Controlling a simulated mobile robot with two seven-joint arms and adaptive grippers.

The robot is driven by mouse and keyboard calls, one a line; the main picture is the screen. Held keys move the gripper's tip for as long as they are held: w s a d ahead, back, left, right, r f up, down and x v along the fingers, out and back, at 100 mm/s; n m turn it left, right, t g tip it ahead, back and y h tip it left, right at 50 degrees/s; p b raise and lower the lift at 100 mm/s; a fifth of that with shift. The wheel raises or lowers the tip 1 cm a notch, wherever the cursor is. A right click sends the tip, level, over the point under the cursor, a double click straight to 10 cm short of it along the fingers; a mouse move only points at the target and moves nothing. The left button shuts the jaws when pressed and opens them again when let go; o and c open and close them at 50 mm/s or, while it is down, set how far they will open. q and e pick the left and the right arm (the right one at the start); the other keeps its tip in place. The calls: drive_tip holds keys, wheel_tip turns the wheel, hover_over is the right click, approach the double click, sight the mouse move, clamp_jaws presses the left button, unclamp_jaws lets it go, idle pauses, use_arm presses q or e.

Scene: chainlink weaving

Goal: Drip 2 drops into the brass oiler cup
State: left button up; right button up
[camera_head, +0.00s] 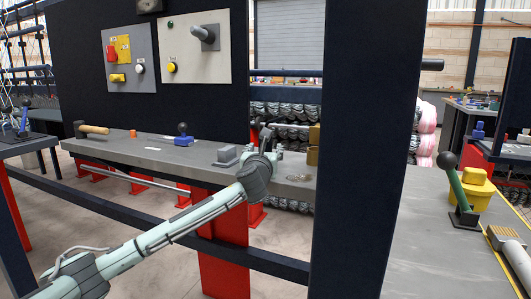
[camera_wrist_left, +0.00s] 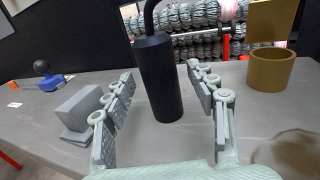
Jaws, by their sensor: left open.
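A black cylindrical dropper bottle (camera_wrist_left: 160,85) with a thin bent spout stands upright on the bench in the left wrist view. My left gripper (camera_wrist_left: 162,82) is open, its fingers on either side of the bottle. In the head view my left gripper (camera_head: 267,143) is over the bench and mostly hides the bottle. The brass oiler cup (camera_wrist_left: 271,70) is to the right of the bottle, below a brass block (camera_wrist_left: 272,20). The cup also shows in the head view (camera_head: 312,157), partly cut off by a dark post.
A grey block (camera_wrist_left: 84,108) lies left of the gripper. A blue-based black knob (camera_head: 183,135) and a wooden-handled hammer (camera_head: 92,129) are farther left on the bench (camera_head: 150,150). A brownish stain (camera_wrist_left: 297,150) lies before the cup. A dark post (camera_head: 365,150) stands right.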

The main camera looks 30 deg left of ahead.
use_arm(q)
drive_tip(key=shift+w+a, duration=0.2)
drive_tip(key=shift+w, duration=0.45)
drive_tip(key=shift+c, duration=0.7)
clamp_jaws()
use_arm(e)
drive_tip(key=shift+w+f, duration=0.15)
use_arm(q)
drive_tip(key=shift+r, duration=0.1)
